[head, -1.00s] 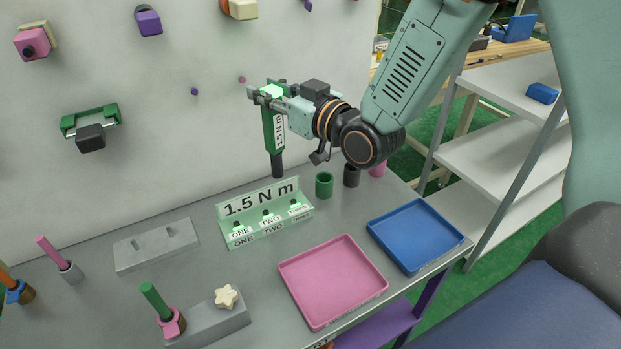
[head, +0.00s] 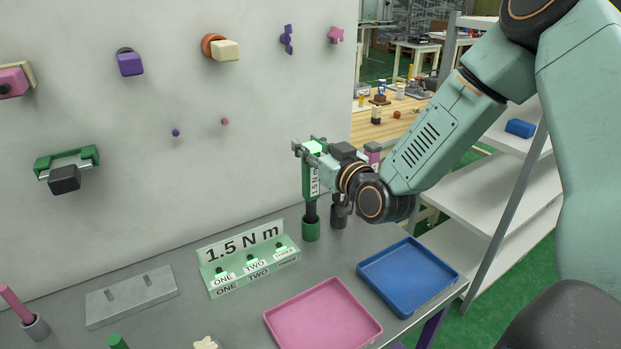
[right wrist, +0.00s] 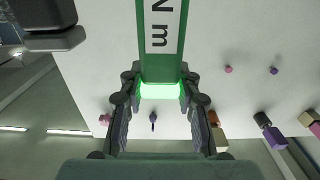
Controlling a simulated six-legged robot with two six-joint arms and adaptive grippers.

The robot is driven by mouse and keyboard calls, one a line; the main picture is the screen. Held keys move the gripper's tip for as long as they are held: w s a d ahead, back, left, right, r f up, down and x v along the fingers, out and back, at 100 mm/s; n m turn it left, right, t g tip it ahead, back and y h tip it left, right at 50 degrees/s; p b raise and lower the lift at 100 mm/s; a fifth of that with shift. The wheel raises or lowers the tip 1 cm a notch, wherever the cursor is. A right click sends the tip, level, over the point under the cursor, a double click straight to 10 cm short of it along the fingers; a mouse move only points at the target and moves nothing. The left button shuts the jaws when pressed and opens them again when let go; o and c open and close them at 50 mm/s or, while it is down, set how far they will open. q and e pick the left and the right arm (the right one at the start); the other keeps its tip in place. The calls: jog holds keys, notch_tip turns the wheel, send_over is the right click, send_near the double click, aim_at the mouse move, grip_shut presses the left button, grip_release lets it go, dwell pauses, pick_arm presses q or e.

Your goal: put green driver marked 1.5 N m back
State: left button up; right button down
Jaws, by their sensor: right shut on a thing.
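My right gripper (head: 312,146) is shut on the green driver (head: 310,180), which is upright with its white label toward the head view. In the right wrist view, the driver's green and white body (right wrist: 162,40) sits between my fingers, and "N m" reads on it. The driver's dark lower end meets the mouth of the green cup (head: 311,231) in the head view. I cannot tell how far inside it is. A green stand marked 1.5 N m (head: 243,251) stands on the grey bench, with pieces labelled ONE, TWO and THREE. My left gripper is not in view.
A dark cup (head: 339,217) stands close right of the green cup. A pink tray (head: 322,318) and a blue tray (head: 408,276) lie in front. A grey block (head: 131,297) is at left.

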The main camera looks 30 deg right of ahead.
aim_at(315, 169)
jog(key=shift+w+f, duration=0.1)
jog(key=shift+f, duration=0.55)
notch_tip(315, 169, down, 3)
jog(key=shift+r+b, duration=0.1)
jog(key=shift+b, duration=0.45)
jog(key=shift+f, duration=0.2)
jog(key=c, duration=1.3)
grip_release()
jog(key=o, duration=0.3)
jog(key=shift+o, duration=0.2)
